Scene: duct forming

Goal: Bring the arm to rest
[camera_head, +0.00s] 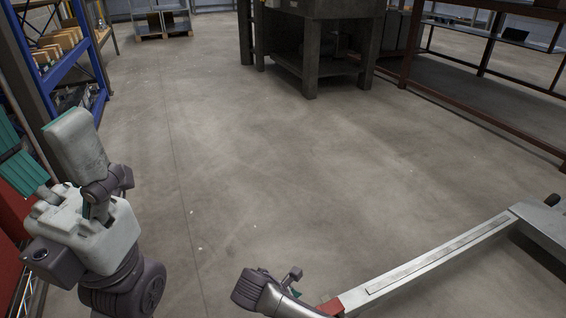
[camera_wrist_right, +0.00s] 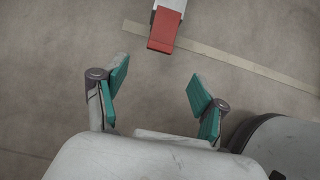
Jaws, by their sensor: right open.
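My left gripper (camera_head: 48,135) is at the left of the head view, raised above the floor. Its teal-padded fingers stand apart, with nothing seen between them. My right gripper (camera_wrist_right: 158,92) shows in the right wrist view with its two teal-padded fingers spread wide and nothing between them. A dark grey jointed part (camera_head: 262,290) at the bottom of the head view looks like part of my right arm, but I cannot tell which part.
A long grey metal bar with a red end (camera_head: 440,262) lies at lower right; its red end (camera_wrist_right: 162,30) shows beyond the right fingers, apart from them. A blue shelf (camera_head: 75,65) stands left, a dark machine stand (camera_head: 311,60) at the back, brown racks (camera_head: 470,115) right. The middle floor is clear.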

